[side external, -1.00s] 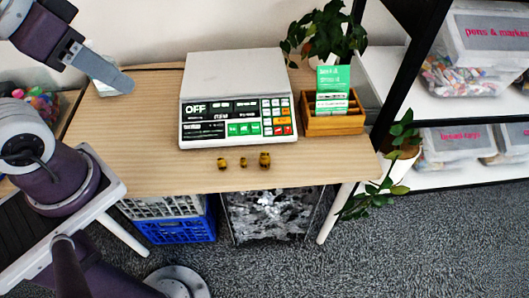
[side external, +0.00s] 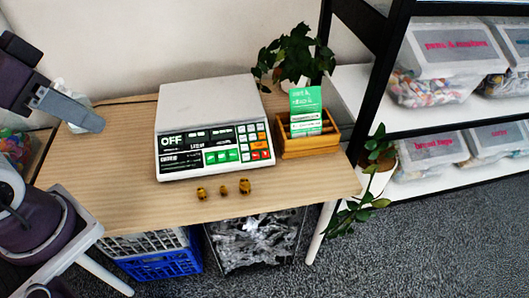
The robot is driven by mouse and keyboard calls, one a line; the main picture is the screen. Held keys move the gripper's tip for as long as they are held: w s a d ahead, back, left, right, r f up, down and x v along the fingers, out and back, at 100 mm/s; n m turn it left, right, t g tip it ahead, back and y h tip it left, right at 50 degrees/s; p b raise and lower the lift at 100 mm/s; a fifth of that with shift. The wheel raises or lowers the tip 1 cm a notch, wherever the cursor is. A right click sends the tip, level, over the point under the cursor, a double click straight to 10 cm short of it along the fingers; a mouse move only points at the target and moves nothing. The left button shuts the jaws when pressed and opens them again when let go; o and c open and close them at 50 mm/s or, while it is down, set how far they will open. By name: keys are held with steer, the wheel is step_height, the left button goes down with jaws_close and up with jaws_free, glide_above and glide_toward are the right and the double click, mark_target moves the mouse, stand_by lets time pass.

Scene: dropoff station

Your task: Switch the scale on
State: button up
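The scale (side external: 205,105) is a white box with a flat top, standing on the wooden table in the side external view. Its black front panel (side external: 212,148) reads "OFF" at the left and has green, white, orange and red buttons at the right. My gripper (side external: 92,122) is at the left, above the table's left part and apart from the scale. Only one finger shape shows clearly, so whether it is open or shut cannot be seen.
Several small brass weights (side external: 223,190) stand in front of the scale. A wooden box (side external: 312,145) with a green card (side external: 306,110) stands at its right, with a plant (side external: 297,58) behind. The table (side external: 125,205) is bare at the front left.

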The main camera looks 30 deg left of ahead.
steer(key=shift+c, duration=0.3)
jaws_close()
stand_by(1.6)
